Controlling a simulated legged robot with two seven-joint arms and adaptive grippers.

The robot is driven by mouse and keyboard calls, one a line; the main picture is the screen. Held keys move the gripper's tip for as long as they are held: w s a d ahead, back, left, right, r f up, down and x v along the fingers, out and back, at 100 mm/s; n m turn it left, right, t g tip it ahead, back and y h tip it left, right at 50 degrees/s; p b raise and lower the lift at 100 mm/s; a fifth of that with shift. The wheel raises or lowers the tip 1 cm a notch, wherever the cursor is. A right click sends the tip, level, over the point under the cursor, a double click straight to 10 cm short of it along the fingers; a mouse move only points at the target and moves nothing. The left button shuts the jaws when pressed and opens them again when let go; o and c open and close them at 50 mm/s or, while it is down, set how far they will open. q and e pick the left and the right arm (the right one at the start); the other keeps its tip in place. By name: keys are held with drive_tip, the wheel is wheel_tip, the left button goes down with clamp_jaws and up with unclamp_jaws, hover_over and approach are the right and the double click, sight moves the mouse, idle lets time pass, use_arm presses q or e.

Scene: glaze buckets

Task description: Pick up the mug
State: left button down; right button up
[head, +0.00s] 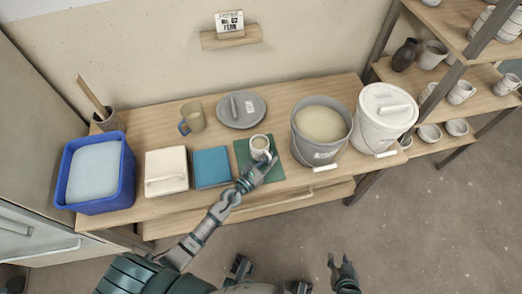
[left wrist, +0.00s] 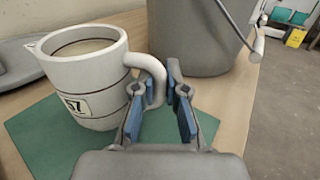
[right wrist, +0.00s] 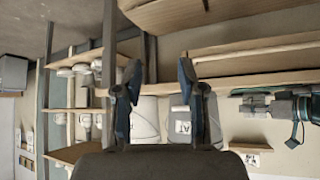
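A white mug (head: 260,142) with dark bands and a number label stands upright on a green mat (head: 277,174). In the left wrist view the mug (left wrist: 85,75) fills the upper left, its handle (left wrist: 152,62) pointing toward my gripper. My left gripper (head: 264,163) is at the mug's near side. In its wrist view the fingers (left wrist: 159,92) are apart, with the outer part of the handle at the gap between them; contact cannot be told. My right gripper (head: 343,268) is low over the floor, away from the table. Its fingers (right wrist: 156,90) are apart and empty.
A grey bucket (head: 299,139) stands close right of the mug, with a lidded white bucket (head: 370,135) beyond. A grey lid (head: 258,113) lies behind. A blue square (head: 211,168), white box (head: 166,185), tan jug (head: 194,115) and blue bin (head: 90,200) are left.

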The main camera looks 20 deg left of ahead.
use_arm(q)
drive_tip(key=shift+a, duration=0.1)
use_arm(e)
drive_tip(key=shift+a, duration=0.1)
drive_tip(key=shift+s, duration=0.2)
